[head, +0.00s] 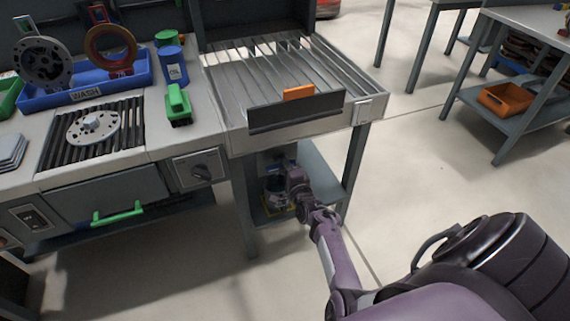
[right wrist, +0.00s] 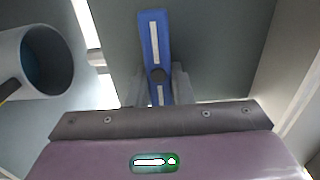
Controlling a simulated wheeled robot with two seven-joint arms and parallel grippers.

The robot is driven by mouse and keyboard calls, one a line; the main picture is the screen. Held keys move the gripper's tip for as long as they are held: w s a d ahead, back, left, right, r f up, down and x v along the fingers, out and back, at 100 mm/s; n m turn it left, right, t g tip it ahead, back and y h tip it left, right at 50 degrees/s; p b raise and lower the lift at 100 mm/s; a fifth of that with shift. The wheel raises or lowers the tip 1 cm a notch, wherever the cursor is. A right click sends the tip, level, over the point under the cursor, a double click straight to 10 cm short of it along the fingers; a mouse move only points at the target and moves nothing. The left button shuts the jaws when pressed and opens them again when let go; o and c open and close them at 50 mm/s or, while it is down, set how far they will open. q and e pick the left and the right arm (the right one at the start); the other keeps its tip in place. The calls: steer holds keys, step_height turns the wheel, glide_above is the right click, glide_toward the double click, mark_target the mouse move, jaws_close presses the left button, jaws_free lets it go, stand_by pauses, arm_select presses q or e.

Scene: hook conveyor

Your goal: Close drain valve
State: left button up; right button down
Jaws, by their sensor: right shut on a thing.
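The drain valve's blue lever handle (right wrist: 153,40) has a white stripe and stands upright in the right wrist view, with a dark round spot partway down. In the head view a bit of blue (head: 284,162) shows under the grated sink table. My right gripper (right wrist: 158,88) is shut on the lower part of the blue handle, one grey finger on each side. In the head view the right gripper (head: 287,172) is below the table's front edge and partly hides the valve. My left gripper is not in view.
A white open pipe or cup (right wrist: 38,62) is left of the handle. The grated table (head: 360,112) stands above my right arm, its leg (head: 353,165) to the right. A container (head: 276,190) stands below the gripper on the lower shelf.

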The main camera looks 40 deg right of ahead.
stand_by(0.4)
steer(key=c, duration=1.3)
jaws_free()
steer(key=shift+s, duration=0.1)
steer(key=shift+s, duration=0.3)
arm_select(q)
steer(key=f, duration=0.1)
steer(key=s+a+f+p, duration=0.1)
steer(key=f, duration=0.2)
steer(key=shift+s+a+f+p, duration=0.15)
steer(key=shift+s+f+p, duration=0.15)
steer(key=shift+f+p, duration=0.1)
arm_select(e)
steer(key=v, duration=0.7)
steer(key=shift+a, duration=0.1)
steer(key=shift+f, duration=0.1)
